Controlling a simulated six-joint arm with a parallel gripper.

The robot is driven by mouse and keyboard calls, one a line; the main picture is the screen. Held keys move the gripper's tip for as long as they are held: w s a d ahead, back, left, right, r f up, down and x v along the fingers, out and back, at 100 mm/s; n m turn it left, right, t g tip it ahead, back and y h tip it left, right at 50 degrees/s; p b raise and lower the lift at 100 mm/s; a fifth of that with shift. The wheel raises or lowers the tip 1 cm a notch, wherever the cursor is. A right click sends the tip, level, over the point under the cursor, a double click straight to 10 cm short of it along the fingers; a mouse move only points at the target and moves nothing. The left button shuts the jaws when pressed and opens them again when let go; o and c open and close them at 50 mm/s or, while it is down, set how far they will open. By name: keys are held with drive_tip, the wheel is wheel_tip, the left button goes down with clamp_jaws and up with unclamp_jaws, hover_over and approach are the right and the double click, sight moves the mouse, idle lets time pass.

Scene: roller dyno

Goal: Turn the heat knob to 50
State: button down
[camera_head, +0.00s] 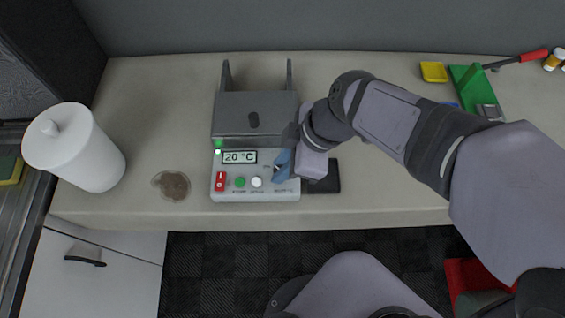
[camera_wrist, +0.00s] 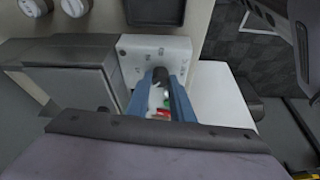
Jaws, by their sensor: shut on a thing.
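The dyno unit is a light grey control box (camera_head: 228,191) with a darker grey block (camera_head: 240,110) behind it. Its display (camera_head: 239,157) reads 20 °C. A red switch (camera_head: 221,181), a green button (camera_head: 240,182) and a white button (camera_head: 257,182) sit on the panel. My gripper (camera_head: 283,166) is at the right end of the panel. In the wrist view its two blue fingers (camera_wrist: 160,85) are shut on the dark heat knob (camera_wrist: 160,74), one on each side. In the head view the gripper mostly hides the knob. I cannot read its pointer setting.
A white lidded canister (camera_head: 75,150) stands at the left, with a brown round patch (camera_head: 172,185) beside it. A black pad (camera_head: 326,178) lies just right of the box. A yellow block (camera_head: 433,72) and a green item (camera_head: 472,88) are at the back right.

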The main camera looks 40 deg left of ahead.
drive_tip(key=m, duration=0.2)
drive_tip(key=m+t, duration=0.1)
drive_tip(key=m, duration=0.1)
drive_tip(key=shift+s+r+t+y, duration=0.1)
drive_tip(key=shift+s+t+y, duration=0.05)
drive_tip(key=shift+t+y, duration=0.2)
drive_tip(key=m+t+p, duration=0.1)
drive_tip(key=m+p, duration=0.1)
drive_tip(key=m, duration=0.1)
drive_tip(key=shift+s+r+m, duration=0.1)
drive_tip(key=shift+r+m, duration=0.05)
drive_tip(key=shift+m, duration=0.25)
drive_tip(key=shift+s+m+t+p, duration=0.1)
drive_tip(key=shift+m+t+p, duration=0.55)
drive_tip(key=shift+m+p, duration=0.45)
drive_tip(key=shift+f+m+t+b, duration=0.3)
drive_tip(key=shift+m+b, duration=0.2)
drive_tip(key=shift+m, duration=0.6)
drive_tip(key=shift+a+f+m+t+b, duration=0.15)
drive_tip(key=shift+m+t+b, duration=0.25)
drive_tip(key=shift+m+b, duration=0.7)
drive_tip(key=shift+s+m+b, duration=0.1)
drive_tip(key=shift+m+b, duration=0.5)
drive_tip(key=shift+b, duration=0.4)
drive_tip(key=shift+r+m+t+h+b, duration=0.2)
drive_tip(key=shift+m+t+h+b, duration=0.4)
drive_tip(key=shift+m+b, duration=0.4)
